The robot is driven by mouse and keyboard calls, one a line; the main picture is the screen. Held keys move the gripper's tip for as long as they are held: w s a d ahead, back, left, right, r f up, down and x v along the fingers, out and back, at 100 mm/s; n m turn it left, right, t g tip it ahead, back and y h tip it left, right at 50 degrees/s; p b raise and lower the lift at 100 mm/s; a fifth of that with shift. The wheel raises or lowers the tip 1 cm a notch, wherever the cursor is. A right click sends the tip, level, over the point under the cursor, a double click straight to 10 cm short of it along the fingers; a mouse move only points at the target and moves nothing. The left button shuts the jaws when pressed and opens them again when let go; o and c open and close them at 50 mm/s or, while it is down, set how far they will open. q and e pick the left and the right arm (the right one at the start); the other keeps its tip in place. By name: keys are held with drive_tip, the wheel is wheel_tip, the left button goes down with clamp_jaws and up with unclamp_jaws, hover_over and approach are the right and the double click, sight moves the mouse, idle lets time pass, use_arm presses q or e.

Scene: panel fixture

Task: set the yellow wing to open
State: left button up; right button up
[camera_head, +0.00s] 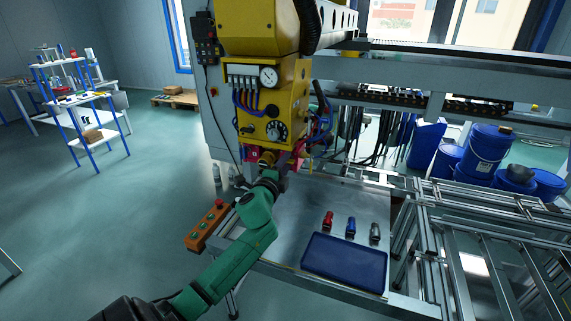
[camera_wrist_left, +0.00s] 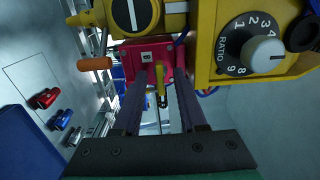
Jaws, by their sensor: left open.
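The yellow wing (camera_wrist_left: 161,84) is a thin yellow lever on a red-pink valve body (camera_wrist_left: 146,52). In the left wrist view it points along between the fingers of my left gripper (camera_wrist_left: 163,78). The gripper is open, one finger on each side, and the fingertips are close to the valve body. I cannot tell whether a finger touches the wing. In the head view my left gripper (camera_head: 282,164) is at the underside of the yellow panel machine (camera_head: 270,105), where the wing is mostly hidden. My right gripper is not in view.
An orange handle (camera_wrist_left: 95,63) sticks out left of the valve, and a RATIO dial (camera_wrist_left: 250,48) sits right of it. A blue tray (camera_head: 344,262) and red, blue and grey fittings (camera_head: 351,226) lie on the metal table. An orange button box (camera_head: 207,226) is at its left edge.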

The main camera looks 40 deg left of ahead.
use_arm(q)
clamp_jaws()
drive_tip(key=shift+d+n, duration=0.1)
drive_tip(key=shift+n, duration=0.4)
drive_tip(key=n+p, duration=0.5)
drive_tip(key=n, duration=1.1)
drive_tip(key=shift+n, duration=0.4)
drive_tip(key=shift+f, duration=0.1)
unclamp_jaws()
